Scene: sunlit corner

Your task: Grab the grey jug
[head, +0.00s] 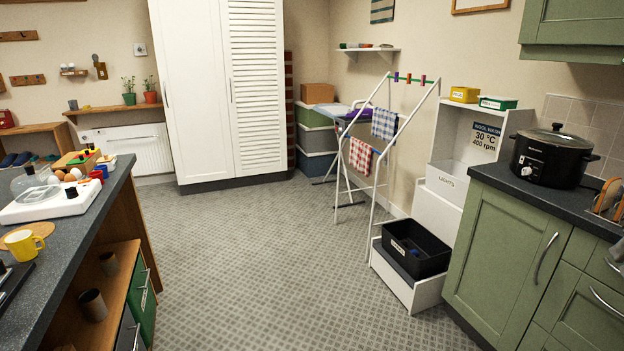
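A small grey vessel (73,105) stands on the wooden wall shelf at the back left, left of the plant pots. It may be the grey jug, but it is too small to tell whether it has a handle or spout. I see no other clear grey jug. My gripper is not in view.
A dark counter (65,238) on the left bears a yellow mug (23,244), eggs and a white appliance (45,204). Open patterned floor (255,250) lies ahead. A drying rack (393,150), a black bin (415,248) and a green cabinet (505,255) stand on the right.

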